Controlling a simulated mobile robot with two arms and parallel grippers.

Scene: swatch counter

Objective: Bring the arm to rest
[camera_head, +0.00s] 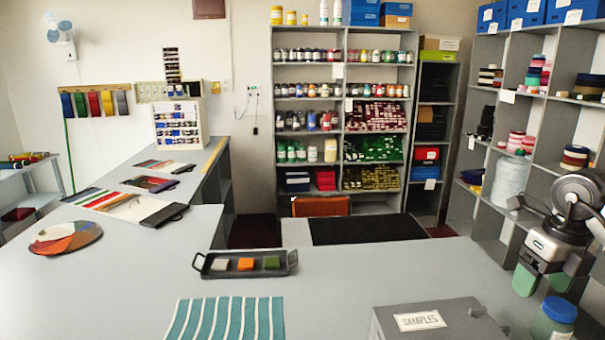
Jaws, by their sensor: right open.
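My right arm comes in from the right edge. Its gripper (543,281) points down over the right end of the counter (345,265). The two green fingertips stand apart with nothing seen between them. A jar with a blue lid (559,309) stands just below and in front of the gripper in the picture. I cannot tell how far the fingertips are from it. My left gripper is not in view.
A dark tray (205,272) holds grey, orange and green blocks. A striped teal cloth (226,318) lies in front of it. A grey box labelled SAMPLES (455,325) stands left of the jar. Shelves (540,120) rise behind my right arm. The counter between tray and gripper is clear.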

